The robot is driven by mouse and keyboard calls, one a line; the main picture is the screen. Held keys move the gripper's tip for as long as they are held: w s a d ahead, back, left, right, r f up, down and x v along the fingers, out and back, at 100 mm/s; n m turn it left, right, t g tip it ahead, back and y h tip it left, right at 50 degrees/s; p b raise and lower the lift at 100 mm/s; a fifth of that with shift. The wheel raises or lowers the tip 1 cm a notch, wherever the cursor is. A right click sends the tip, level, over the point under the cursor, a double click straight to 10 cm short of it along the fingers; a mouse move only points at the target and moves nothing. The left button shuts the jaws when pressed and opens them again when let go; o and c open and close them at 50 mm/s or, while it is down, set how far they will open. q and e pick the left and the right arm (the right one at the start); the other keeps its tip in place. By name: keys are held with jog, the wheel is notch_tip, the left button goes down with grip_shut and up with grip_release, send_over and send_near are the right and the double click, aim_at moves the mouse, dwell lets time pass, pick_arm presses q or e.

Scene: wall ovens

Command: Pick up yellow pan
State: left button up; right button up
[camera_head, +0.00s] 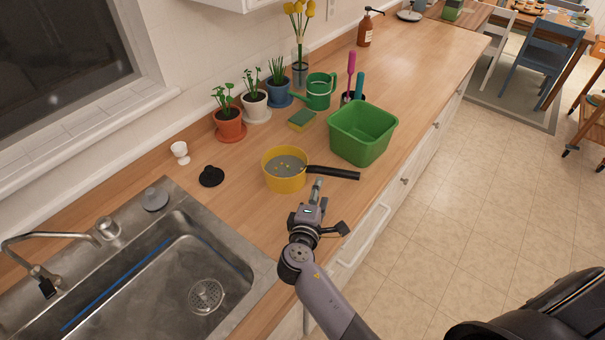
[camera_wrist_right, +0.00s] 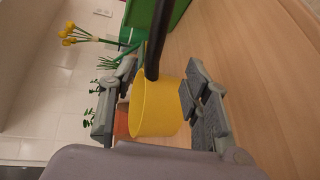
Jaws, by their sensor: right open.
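The yellow pan (camera_head: 284,170) stands upright on the wooden counter, right of the sink, with a grey inside. Its black handle (camera_head: 334,173) points right, toward the counter's front edge. My right gripper (camera_head: 316,192) is just in front of the pan, below the handle in the head view. In the right wrist view the yellow pan (camera_wrist_right: 156,106) shows beyond the open fingers of my right gripper (camera_wrist_right: 155,105), and the black handle (camera_wrist_right: 157,40) runs up from it. The fingers appear empty. My left gripper is not in view.
A green tub (camera_head: 362,134) stands just behind the handle. A sponge (camera_head: 302,119), a green watering can (camera_head: 319,91) and potted plants (camera_head: 229,124) line the back. A black stopper (camera_head: 211,176) lies left of the pan. The metal sink (camera_head: 160,270) is at the lower left.

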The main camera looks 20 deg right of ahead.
aim_at(327, 173)
jog(key=x, duration=0.4)
jog(key=shift+w+d+b, duration=0.2)
jog(key=shift+d+b, duration=0.05)
jog(key=shift+b, duration=0.1)
jog(key=shift+r+x, duration=0.15)
jog(key=shift+x, duration=1.2)
jog(key=shift+r+x, duration=0.15)
jog(key=shift+x, duration=1.2)
jog(key=shift+d+r, duration=0.1)
jog(key=shift+d, duration=0.05)
jog(key=shift+s, duration=0.1)
jog(key=shift+c, duration=0.5)
jog(key=shift+c, duration=0.6)
grip_shut()
jog(key=shift+r, duration=0.1)
